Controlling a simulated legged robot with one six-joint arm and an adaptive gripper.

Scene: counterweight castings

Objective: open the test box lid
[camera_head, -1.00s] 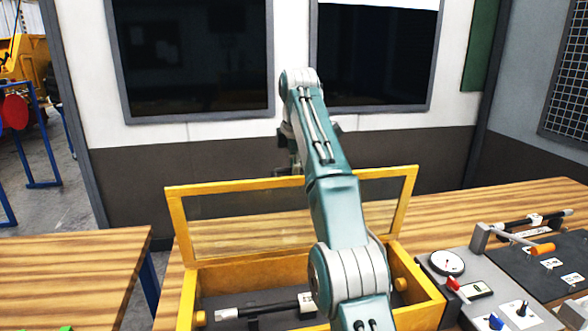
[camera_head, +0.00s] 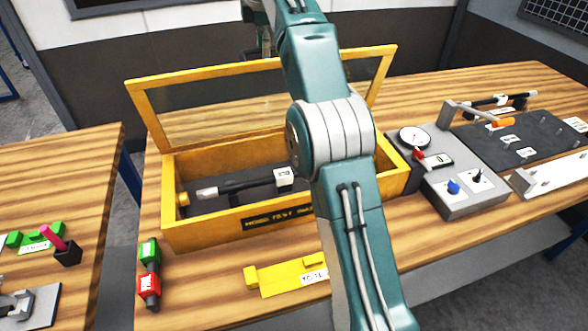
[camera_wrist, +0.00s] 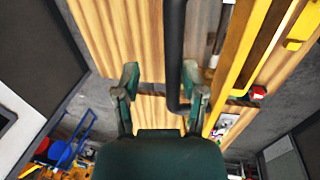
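The yellow test box (camera_head: 230,229) stands on the wooden bench. Its yellow-framed clear lid (camera_head: 140,102) is raised along the back edge, leaving the box open at the top. A rod with a pale tip and a white block (camera_head: 247,187) lies inside. My gripper (camera_head: 256,40) is up behind the lid's top edge, partly hidden by my arm. In the wrist view my gripper's fingers (camera_wrist: 160,70) are apart, and yellow framing (camera_wrist: 240,65) passes to their right. A dark bar (camera_wrist: 174,45) runs between the fingers, close to the right one; I cannot tell what it is.
A grey panel with a dial (camera_head: 414,137) and knobs stands right of the box. Further right is a dark board with an orange-handled lever (camera_head: 489,123). A green and red button block (camera_head: 149,272) and a yellow piece (camera_head: 290,275) lie in front. Another table (camera_head: 60,180) stands left, across a gap.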

